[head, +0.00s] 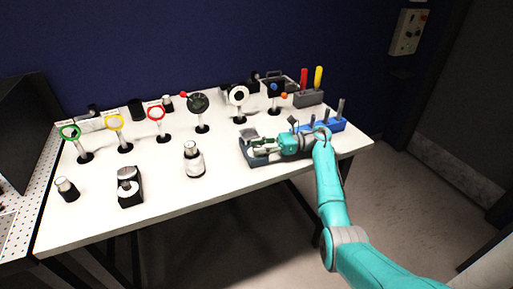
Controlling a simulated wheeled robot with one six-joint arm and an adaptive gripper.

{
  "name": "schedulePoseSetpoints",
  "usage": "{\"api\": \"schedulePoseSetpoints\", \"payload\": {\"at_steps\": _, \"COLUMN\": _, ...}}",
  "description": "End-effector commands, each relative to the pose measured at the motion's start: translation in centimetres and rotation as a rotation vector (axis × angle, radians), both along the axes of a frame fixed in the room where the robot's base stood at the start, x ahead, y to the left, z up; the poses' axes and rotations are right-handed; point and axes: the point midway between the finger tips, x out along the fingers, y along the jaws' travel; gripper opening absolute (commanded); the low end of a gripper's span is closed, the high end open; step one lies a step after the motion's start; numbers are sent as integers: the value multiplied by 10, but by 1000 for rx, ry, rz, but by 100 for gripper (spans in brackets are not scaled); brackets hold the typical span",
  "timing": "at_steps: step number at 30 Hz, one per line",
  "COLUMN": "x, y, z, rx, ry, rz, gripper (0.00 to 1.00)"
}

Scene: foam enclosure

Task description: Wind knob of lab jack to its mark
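The lab jack appears to be the low dark grey device (257,159) near the front right of the white table, with a small grey plate at its upper left. My teal arm reaches in from the lower right. My gripper (262,145) lies over the right part of this device, pointing left. It covers much of the device, so the knob and its mark cannot be made out. The fingers are too small and overlapped to show whether they are open, shut or touching the knob.
A blue block with upright grey pins (325,126) stands close behind my wrist. A holder with red and yellow handles (309,98) is behind it. A grey-white bottle (194,160) stands left of the jack. Several ring stands line the back. The front middle is clear.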

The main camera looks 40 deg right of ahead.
Motion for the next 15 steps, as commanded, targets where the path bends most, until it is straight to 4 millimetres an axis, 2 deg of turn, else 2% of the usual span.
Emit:
{"api": "schedulePoseSetpoints", "payload": {"at_steps": 9, "x": -29, "y": -55, "z": 0, "rx": 1, "ry": 2, "rz": -3, "gripper": 38}}
{"api": "schedulePoseSetpoints", "payload": {"at_steps": 15, "x": -44, "y": -82, "z": 0, "rx": 1, "ry": 2, "rz": -2, "gripper": 38}}
